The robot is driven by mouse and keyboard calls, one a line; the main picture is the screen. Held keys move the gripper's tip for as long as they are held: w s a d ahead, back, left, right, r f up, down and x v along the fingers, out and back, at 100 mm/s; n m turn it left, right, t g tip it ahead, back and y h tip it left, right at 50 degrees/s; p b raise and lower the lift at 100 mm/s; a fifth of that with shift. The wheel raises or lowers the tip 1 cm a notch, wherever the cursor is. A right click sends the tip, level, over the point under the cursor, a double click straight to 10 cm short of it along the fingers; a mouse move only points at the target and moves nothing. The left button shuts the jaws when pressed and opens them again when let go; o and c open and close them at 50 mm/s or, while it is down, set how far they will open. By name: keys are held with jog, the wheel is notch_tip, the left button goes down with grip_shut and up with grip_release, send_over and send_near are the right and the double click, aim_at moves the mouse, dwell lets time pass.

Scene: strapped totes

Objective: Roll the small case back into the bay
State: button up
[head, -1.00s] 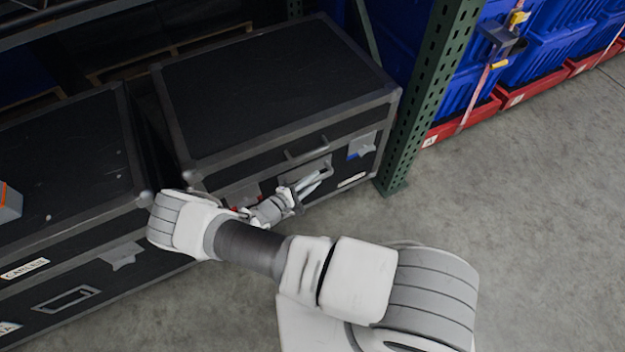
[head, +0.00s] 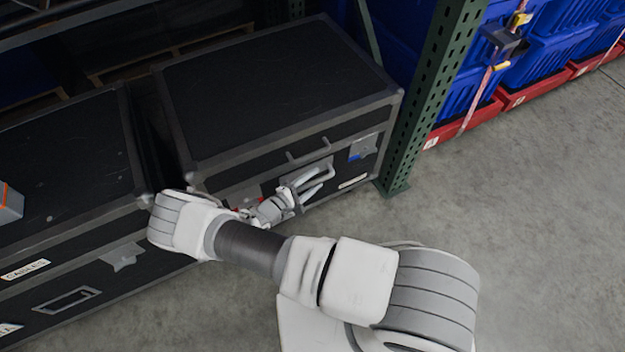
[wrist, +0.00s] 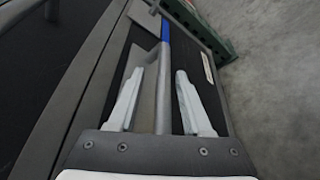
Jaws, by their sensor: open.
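The small case (head: 270,95), black with grey metal edging, stands upright at the rack's right end in the head view. Its front carries grey handles and a blue-marked latch (head: 362,148). My gripper (head: 318,180) is at the case's front face, low and near its middle. In the wrist view my gripper (wrist: 158,73) is open, with one finger on each side of a grey handle bar (wrist: 163,100). Gaps show between the bar and both fingers. My arm hides the case's lower left front.
A larger black case (head: 70,150) stands to the left, with a narrow gap between them. A green rack post (head: 425,95) rises close by the small case's right side. Blue totes (head: 540,50) stand beyond it. The grey floor (head: 530,220) is clear at the right.

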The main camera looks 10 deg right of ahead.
jog(key=p+v, duration=0.3)
jog(key=v, duration=1.4)
jog(key=shift+a, duration=0.2)
jog(key=shift+r, duration=0.15)
jog(key=w+d+r+m+g+y, duration=0.1)
jog(key=d+r+m+g+y, duration=0.15)
jog(key=r, duration=0.75)
jog(key=w+d+r+m+g+y, duration=0.15)
jog(key=r+m+g, duration=0.25)
jog(key=r, duration=0.6)
jog(key=w+d+r+m+g+y, duration=0.1)
jog(key=d+r+m+g+y, duration=0.15)
jog(key=r, duration=0.75)
jog(key=s+d+r+m+t+y, duration=0.25)
jog(key=s+d+r, duration=0.4)
jog(key=r, duration=0.35)
jog(key=s+d+r+m+t+y, duration=0.25)
jog(key=s+d+r, duration=0.35)
jog(key=s+r, duration=0.3)
notch_tip(320, 180, up, 21)
jog(key=p, duration=2)
jog(key=shift+w+a+r+y, duration=0.15)
jog(key=shift+w+a+y, duration=0.1)
jog(key=shift+w+y, duration=0.2)
